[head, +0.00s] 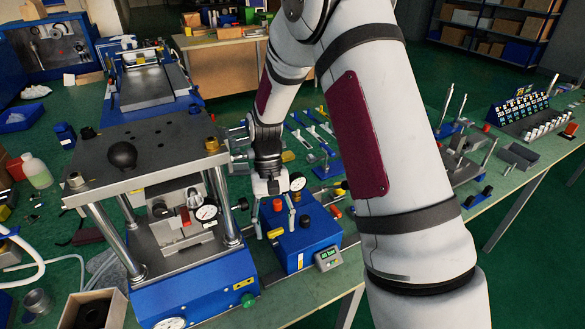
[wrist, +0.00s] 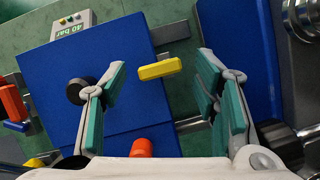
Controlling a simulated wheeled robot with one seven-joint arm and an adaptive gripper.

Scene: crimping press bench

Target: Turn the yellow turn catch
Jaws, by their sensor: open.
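The yellow turn catch (wrist: 160,68) is a short bar at the edge of the blue box (wrist: 50,75) in the wrist view. It lies roughly crosswise between my two fingers. In the head view the catch (head: 276,233) shows as a small yellow piece on the left part of the blue box (head: 312,240). My gripper (head: 274,221) points down over that box. In the wrist view my gripper (wrist: 161,66) is open, with one green-padded finger on each side of the catch and a gap to each. Whether the fingertips are level with the catch cannot be told.
An orange-red knob (wrist: 141,148) and a black knob (wrist: 80,92) stand on the box near my left finger. A green display (wrist: 70,28) sits at its end. The press (head: 185,235) stands close left of the gripper in the head view. Racks and tools (head: 525,110) lie right.

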